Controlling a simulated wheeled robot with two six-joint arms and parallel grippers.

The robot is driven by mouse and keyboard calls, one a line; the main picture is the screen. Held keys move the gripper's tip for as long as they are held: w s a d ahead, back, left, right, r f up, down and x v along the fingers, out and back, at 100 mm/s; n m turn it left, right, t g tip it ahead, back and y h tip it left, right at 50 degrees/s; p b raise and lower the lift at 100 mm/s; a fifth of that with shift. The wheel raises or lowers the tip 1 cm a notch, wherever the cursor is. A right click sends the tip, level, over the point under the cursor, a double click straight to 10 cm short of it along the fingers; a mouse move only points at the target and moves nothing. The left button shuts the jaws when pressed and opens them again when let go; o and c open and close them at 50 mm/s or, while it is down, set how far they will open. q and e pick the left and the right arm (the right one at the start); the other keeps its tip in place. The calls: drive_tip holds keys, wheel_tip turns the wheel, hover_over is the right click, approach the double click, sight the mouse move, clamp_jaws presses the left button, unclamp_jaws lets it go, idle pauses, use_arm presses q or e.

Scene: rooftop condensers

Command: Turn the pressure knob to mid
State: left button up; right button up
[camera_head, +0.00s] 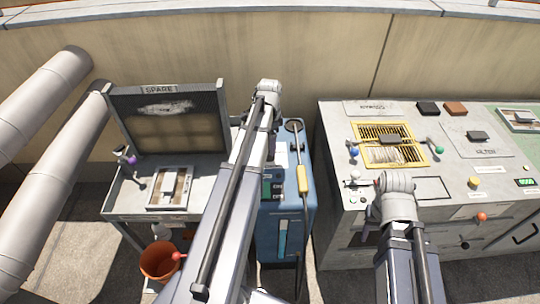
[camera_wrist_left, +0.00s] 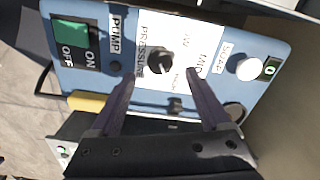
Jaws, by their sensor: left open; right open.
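The pressure knob (camera_wrist_left: 159,61) is a black round knob on a white label plate (camera_wrist_left: 185,35) in the left wrist view. The plate reads PRESSURE, with MID at its right; I cannot tell clearly where the knob points. My left gripper (camera_wrist_left: 153,90) is open, its two dark fingers reaching toward the knob's near side, with nothing between them. The knob sits on the blue machine (camera_head: 285,222), where my left arm hides it and the left gripper in the head view. My right gripper (camera_head: 373,228) is over the right bench's front, open, partly hidden by its wrist.
Beside the knob are a green PUMP switch (camera_wrist_left: 71,33) and a white SOAP knob (camera_wrist_left: 248,68). A lance with a yellow grip (camera_head: 303,180) stands against the machine's right. A grey cart (camera_head: 122,203) stands left, an orange bucket (camera_head: 158,262) below it, a grey bench (camera_head: 335,125) right.

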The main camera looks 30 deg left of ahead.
use_arm(q)
wheel_tip(320, 180, down, 5)
drive_tip(key=b, duration=0.4)
drive_tip(key=shift+f, duration=0.1)
drive_tip(key=shift+c, duration=0.3)
clamp_jaws()
drive_tip(key=shift+n, duration=0.3)
drive_tip(key=n, duration=1.1)
idle(0.3)
idle(0.4)
